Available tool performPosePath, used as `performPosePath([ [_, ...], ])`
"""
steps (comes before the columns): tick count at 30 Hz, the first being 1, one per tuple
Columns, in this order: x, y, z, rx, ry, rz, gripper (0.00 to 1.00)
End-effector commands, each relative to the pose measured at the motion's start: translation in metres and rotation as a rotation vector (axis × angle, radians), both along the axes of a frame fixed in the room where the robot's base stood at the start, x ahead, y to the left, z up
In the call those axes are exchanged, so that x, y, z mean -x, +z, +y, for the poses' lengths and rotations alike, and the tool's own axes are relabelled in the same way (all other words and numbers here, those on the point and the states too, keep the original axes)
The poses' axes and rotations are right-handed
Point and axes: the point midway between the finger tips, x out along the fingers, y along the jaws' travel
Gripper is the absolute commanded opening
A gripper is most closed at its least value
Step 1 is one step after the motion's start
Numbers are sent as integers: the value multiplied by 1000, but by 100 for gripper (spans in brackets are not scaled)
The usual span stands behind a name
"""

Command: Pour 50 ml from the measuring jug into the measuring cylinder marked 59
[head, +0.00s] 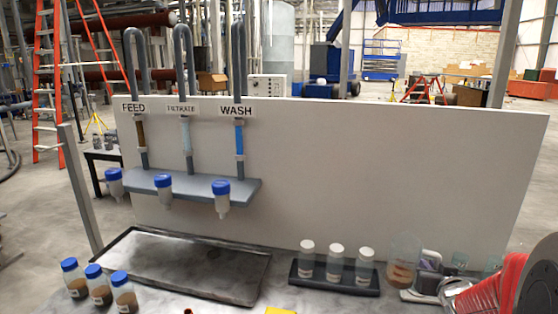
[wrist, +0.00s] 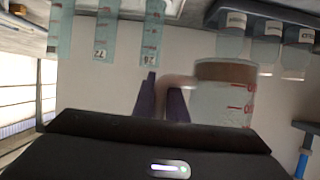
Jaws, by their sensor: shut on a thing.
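The clear measuring jug (head: 403,262) with brown liquid low in it is at the right of the head view. In the wrist view the jug (wrist: 222,100) appears upside down, with red marks on its wall. My gripper (wrist: 162,92) is shut on the jug's handle (wrist: 178,81). Clear measuring cylinders with number labels stand apart from the jug: one at the left (wrist: 55,28), a middle one (wrist: 106,30) and a right one (wrist: 152,32). I cannot read 59 on any label. The cylinders are faint in the head view (head: 493,265).
Three white-capped bottles stand in a dark rack (head: 334,279) left of the jug. A shallow dark tray (head: 180,262) is on the bench, with three blue-capped brown samples (head: 98,288) at its front left. A white panel (head: 380,170) rises behind. The tray is empty.

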Motion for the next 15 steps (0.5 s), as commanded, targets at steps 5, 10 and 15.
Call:
performPosePath([
  [5,-17,-11,37,-2,17,1,0],
  [10,-30,-21,74,-1,35,1,0],
  [15,-40,-31,112,-1,62,1,0],
])
